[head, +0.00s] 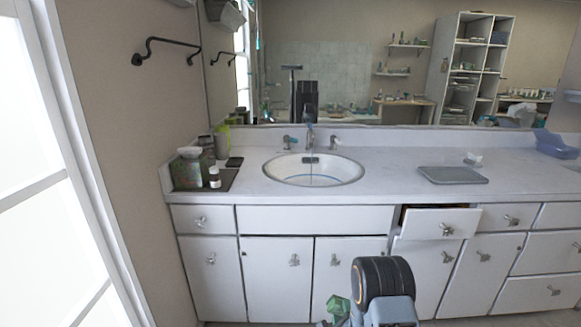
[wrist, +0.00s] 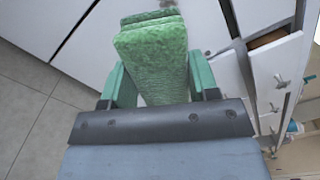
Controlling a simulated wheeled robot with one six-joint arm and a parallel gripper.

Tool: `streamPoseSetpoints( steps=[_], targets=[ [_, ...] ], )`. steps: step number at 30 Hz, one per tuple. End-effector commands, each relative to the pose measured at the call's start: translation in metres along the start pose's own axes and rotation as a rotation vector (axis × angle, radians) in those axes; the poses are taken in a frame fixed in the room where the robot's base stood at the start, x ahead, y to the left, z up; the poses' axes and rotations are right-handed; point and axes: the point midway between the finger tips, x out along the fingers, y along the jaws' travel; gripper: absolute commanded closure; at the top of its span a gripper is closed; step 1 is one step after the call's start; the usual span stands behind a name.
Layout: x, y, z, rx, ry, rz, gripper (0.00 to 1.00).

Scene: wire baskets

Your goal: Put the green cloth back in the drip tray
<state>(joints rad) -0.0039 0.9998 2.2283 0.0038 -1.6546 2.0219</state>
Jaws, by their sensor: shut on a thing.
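The green cloth (wrist: 152,60) is a folded, thick stack held between the two green fingers of my gripper (wrist: 158,85) in the wrist view. My gripper is shut on it. In the head view the cloth (head: 338,304) shows small and partly cut off at the bottom, left of my arm, low in front of the cabinets. A flat grey tray, which looks like the drip tray (head: 453,175), lies on the counter right of the sink, well above and away from my gripper. It looks empty.
The round sink (head: 313,170) is in the counter's middle. A dark tray (head: 225,181) with a box and bottles stands left of it. A small white item (head: 473,158) is behind the grey tray, a blue basin (head: 555,145) farther right. One drawer (head: 440,223) sticks out below the counter.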

Motion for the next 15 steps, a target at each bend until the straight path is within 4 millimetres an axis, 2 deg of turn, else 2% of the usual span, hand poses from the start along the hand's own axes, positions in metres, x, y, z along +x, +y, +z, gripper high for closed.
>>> streamPoseSetpoints(
  steps=[11,15],
  targets=[
    [0.017,-0.070,0.034,-0.001,-0.003,-0.005,0.64],
    [0.024,-0.104,0.051,-0.001,-0.003,-0.005,0.64]
  ],
)
